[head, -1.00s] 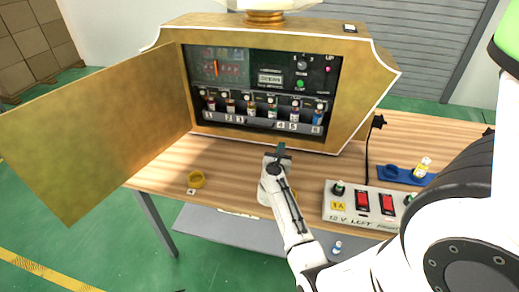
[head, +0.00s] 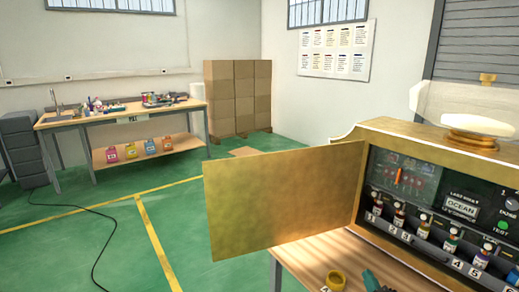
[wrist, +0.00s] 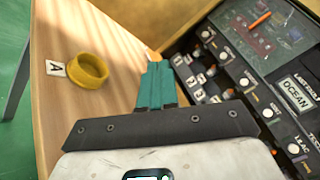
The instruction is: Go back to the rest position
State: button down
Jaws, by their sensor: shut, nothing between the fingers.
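My gripper shows in the wrist view (wrist: 156,85), its teal fingers together and empty, above the wooden table (wrist: 105,30). In the head view only the gripper's teal part (head: 372,281) shows at the bottom edge. The gold vending machine (head: 400,133) stands on the table with its door (head: 285,200) swung open to the left. Its row of small bottles and its panel are visible. In the wrist view the panel (wrist: 285,55) lies to the right of my fingers, apparently close to them. Most of my arm is out of view.
A yellow ring (wrist: 88,70) lies on the table beside a card marked A (wrist: 56,68), left of my fingers. A second workbench (head: 120,118) stands far back left, with stacked cardboard boxes (head: 238,95) near it. Green floor (head: 180,225) is open between.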

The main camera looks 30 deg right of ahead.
jog(key=s+a+f+n+g+y, duration=0.1)
jog(key=a+f+n+g+y, duration=0.15)
jog(key=a+n+y, duration=0.55)
jog(key=a+f+n+g+y, duration=0.1)
jog(key=a+f+n+y, duration=0.25)
jog(key=a+n, duration=0.85)
jog(key=s+a+n+g+h, duration=0.1)
jog(key=s+a+n+g, duration=0.3)
jog(key=s, duration=0.7)
jog(key=s+a+f+n+g+h, duration=0.1)
jog(key=s+a+n+g, duration=0.3)
jog(key=s, duration=0.6)
jog(key=n+g, duration=0.2)
jog(key=g, duration=0.1)
jog(key=shift+s+a, duration=0.35)
jog(key=shift+a, duration=0.05)
jog(key=shift+f, duration=0.1)
